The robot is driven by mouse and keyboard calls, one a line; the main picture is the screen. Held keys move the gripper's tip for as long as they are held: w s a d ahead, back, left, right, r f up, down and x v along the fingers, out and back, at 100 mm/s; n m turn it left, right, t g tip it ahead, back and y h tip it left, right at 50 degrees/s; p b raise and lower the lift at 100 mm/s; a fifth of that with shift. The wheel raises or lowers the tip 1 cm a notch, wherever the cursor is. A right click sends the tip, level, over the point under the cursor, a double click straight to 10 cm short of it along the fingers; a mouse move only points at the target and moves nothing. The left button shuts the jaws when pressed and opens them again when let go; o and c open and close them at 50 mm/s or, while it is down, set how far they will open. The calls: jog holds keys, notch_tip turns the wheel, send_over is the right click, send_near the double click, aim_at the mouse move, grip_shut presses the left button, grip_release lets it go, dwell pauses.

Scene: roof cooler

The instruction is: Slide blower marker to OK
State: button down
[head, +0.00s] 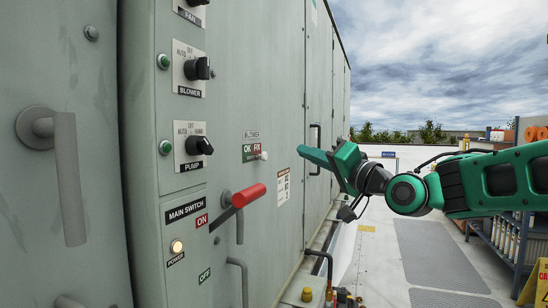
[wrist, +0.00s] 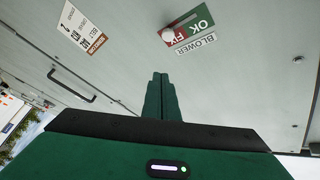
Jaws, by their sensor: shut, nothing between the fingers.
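The blower marker (head: 263,155) is a small white knob on the grey cabinet door, at the red FIX end of a sign under the word BLOWER. The sign's green OK field (head: 247,152) is to its left in the head view. In the wrist view the sign appears turned over; the white marker (wrist: 167,35) is at its red end and the green OK field (wrist: 201,22) is farther right. My gripper (head: 303,152) is shut and empty, to the right of the marker in the head view and apart from it. Its closed fingertips (wrist: 160,76) point toward the door.
A red-handled main switch lever (head: 248,195) sticks out below and left of the sign. The BLOWER (head: 197,69) and PUMP (head: 199,145) knobs are on the panel at left. A dark door handle (head: 315,148) is behind my gripper. The walkway at right is open.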

aim_at(262, 156)
jog(key=shift+a+r, duration=0.1)
jog(key=shift+r, duration=0.05)
jog(key=w+a, duration=0.5)
jog(key=a, duration=0.2)
jog(key=shift+a+f, duration=0.25)
jog(key=shift+a, duration=0.15)
dwell(0.4)
jog(key=shift+w, duration=0.1)
